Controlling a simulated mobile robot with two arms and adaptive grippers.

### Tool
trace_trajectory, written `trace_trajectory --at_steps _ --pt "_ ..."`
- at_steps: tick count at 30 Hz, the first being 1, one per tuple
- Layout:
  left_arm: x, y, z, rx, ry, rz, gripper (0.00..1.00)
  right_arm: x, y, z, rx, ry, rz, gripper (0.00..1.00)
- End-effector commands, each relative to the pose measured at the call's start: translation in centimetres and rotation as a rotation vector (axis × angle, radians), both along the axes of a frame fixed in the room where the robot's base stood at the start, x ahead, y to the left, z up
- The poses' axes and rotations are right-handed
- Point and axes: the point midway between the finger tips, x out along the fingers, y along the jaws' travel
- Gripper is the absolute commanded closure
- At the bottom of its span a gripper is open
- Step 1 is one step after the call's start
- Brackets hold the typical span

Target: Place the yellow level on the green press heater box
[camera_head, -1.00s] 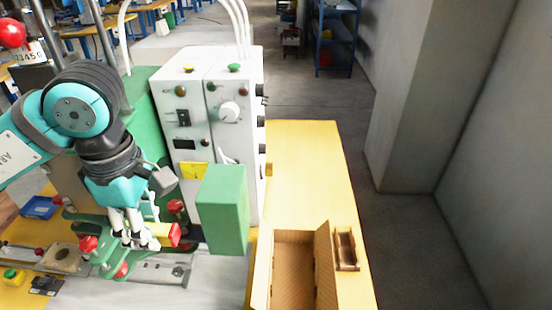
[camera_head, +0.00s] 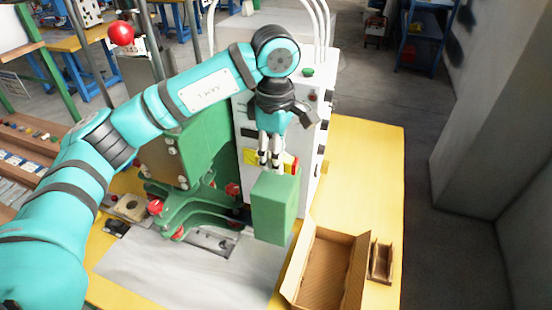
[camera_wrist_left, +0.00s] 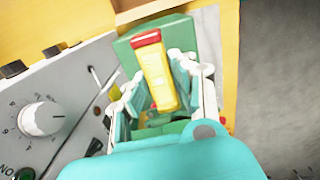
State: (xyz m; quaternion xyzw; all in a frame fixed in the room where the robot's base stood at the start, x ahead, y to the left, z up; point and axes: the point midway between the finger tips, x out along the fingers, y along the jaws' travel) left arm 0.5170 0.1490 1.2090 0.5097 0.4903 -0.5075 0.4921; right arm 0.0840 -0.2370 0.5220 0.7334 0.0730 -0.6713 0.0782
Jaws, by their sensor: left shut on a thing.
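The yellow level with red ends shows in the head view (camera_head: 287,164) and lengthwise between the fingers in the left wrist view (camera_wrist_left: 157,75). My left gripper (camera_head: 271,162) is shut on it; the fingers also show in the left wrist view (camera_wrist_left: 158,92). The fingers hide part of the level in the head view. The green press heater box (camera_head: 274,212) stands out in front of the white control cabinet. The gripper and level are just above its top, which shows behind the level in the left wrist view (camera_wrist_left: 125,50). Contact between level and box cannot be told. My right gripper is out of view.
The white control cabinet (camera_head: 313,110) with knobs and buttons is close beside my gripper. The green press frame (camera_head: 195,150) stands left of it. An open cardboard box (camera_head: 328,268) and a small brown tray (camera_head: 381,262) sit on the yellow table (camera_head: 365,170), clear toward the back right.

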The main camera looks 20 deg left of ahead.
Motion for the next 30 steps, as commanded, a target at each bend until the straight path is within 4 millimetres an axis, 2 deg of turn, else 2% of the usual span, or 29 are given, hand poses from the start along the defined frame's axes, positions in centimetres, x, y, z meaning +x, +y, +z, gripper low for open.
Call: trace_trajectory --at_steps 2,9,22,23,27,30 --pt "0.2 0.0 -0.3 0.001 0.004 0.0 1.0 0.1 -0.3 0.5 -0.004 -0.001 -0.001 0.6" --pt "0.1 0.0 -3.1 0.001 0.003 0.001 1.0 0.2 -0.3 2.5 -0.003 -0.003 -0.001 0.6" --pt "0.2 0.0 -4.1 0.001 0.0 0.001 1.0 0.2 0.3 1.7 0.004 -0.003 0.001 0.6" --pt "0.2 0.0 -3.9 0.001 0.0 0.001 0.71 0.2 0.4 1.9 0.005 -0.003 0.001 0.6" --pt "0.2 0.0 -3.9 0.001 0.0 0.001 0.53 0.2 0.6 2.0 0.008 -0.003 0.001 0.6" --pt "0.2 0.0 -3.9 0.001 0.0 0.001 0.52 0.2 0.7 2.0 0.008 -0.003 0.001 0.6"
